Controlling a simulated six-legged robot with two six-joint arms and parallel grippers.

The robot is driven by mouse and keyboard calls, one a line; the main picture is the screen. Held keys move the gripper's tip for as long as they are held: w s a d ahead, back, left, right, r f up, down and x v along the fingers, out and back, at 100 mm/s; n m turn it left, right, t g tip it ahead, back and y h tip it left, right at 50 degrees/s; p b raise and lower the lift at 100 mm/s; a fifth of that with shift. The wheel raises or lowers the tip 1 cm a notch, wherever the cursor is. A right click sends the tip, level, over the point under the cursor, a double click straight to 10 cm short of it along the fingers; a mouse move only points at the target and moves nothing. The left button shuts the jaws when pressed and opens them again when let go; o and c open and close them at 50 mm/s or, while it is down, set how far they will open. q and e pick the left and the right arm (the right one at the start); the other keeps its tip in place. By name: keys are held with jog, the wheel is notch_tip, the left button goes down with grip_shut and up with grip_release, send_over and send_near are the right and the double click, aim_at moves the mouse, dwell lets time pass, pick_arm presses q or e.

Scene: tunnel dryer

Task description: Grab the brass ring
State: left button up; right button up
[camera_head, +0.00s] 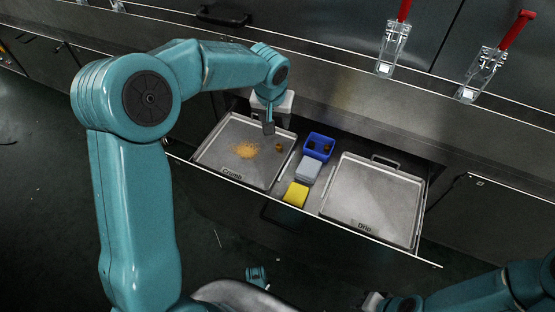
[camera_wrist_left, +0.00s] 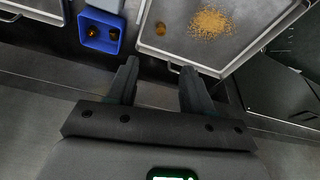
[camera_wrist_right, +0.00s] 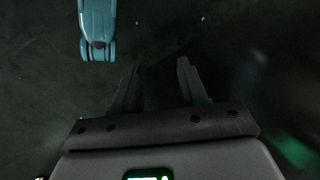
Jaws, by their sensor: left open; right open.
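A small brass-coloured ring (camera_head: 279,147) sits on the left tray, labelled CRUMB (camera_head: 212,158), to the right of a pile of crumbs. It also shows in the left wrist view (camera_wrist_left: 160,29), beyond the fingertips. My left gripper (camera_head: 268,130) is open and empty, above the back of that tray and apart from the ring. In the left wrist view the ring lies roughly in line with the gap between my left fingers (camera_wrist_left: 160,70). My right gripper (camera_wrist_right: 159,68) is open and empty over dark floor, away from the drawer.
Orange crumbs (camera_head: 245,150) lie on the left tray. Between the trays are a blue bin (camera_head: 318,146) holding small brown pieces, a grey block (camera_head: 308,171) and a yellow block (camera_head: 295,194). The right tray, labelled DRIP (camera_head: 372,198), is empty. Red-handled clamps (camera_head: 393,48) stand behind.

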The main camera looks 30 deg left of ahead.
pick_arm(q)
jog(key=b, duration=0.3)
send_over(279, 146)
jog(key=s, duration=0.2)
jog(key=x, duration=0.3)
jog(key=s+x, duration=0.1)
jog(key=x, duration=0.3)
jog(key=s+d+x, duration=0.1)
jog(key=x, duration=0.2)
jog(key=shift+f, duration=0.55)
jog(key=b+x, duration=0.2)
jog(key=x, duration=0.3)
jog(key=shift+s+f+b, duration=0.1)
jog(key=shift+s+b, duration=0.1)
jog(key=shift+b, duration=0.2)
pick_arm(e)
jog(key=shift+m+t, duration=0.3)
jog(key=f, duration=0.2)
jog(key=w+d+f, duration=0.1)
jog(key=f, duration=0.2)
jog(key=shift+w+d+f, duration=0.15)
jog(key=shift+d+f, duration=0.1)
jog(key=shift+f, duration=0.05)
pick_arm(q)
grip_shut()
